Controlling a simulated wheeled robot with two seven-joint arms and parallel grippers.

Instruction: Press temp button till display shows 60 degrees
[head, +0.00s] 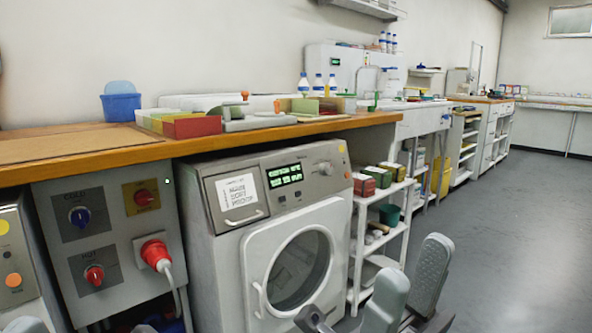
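The washing machine (226,262) stands under the wooden counter, with its round door closed. Its dark display (285,175) shows lines of green text, too small to read. Small buttons (290,197) sit just below the display; their labels are not legible, so I cannot tell which is temp. A round knob (326,168) is to the right. My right gripper (415,262) is at the lower right, in front of the shelf, its two grey fingers apart with nothing between them. It is well away from the panel.
A grey box with blue and red switches and a red plug (155,254) stands left of the machine. A white shelf (365,232) with boxes stands right of it. The counter (75,149) overhangs the machine. Open floor (510,240) lies to the right.

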